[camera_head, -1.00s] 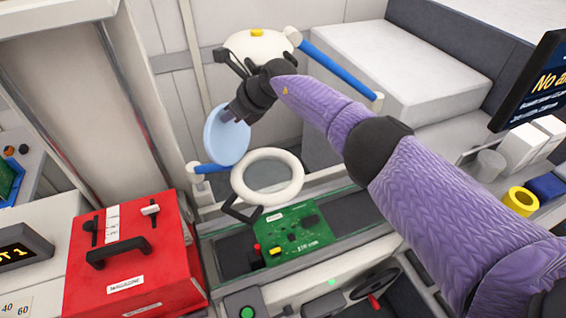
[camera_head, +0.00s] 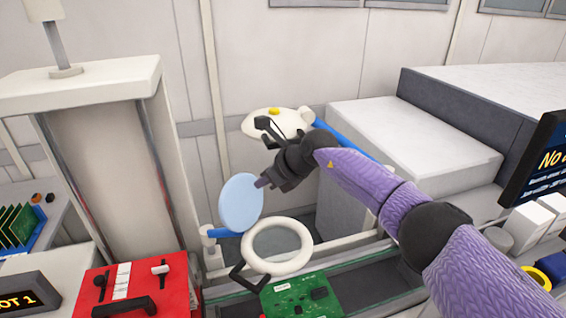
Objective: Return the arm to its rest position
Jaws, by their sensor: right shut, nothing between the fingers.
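My right arm (camera_head: 369,180) comes in from the right, in a purple sleeve with black joints. My right gripper (camera_head: 262,183) is shut and empty. Its fingertips appear beside the right edge of a light blue disc (camera_head: 240,203); I cannot tell whether they touch it. My left gripper is not in view.
A white ring (camera_head: 250,256) lies below the disc, above a green circuit board (camera_head: 292,297). A red box (camera_head: 175,273) stands at lower left. A round white part with a yellow button (camera_head: 274,112) is behind the gripper. A dark screen (camera_head: 540,165) stands at right.

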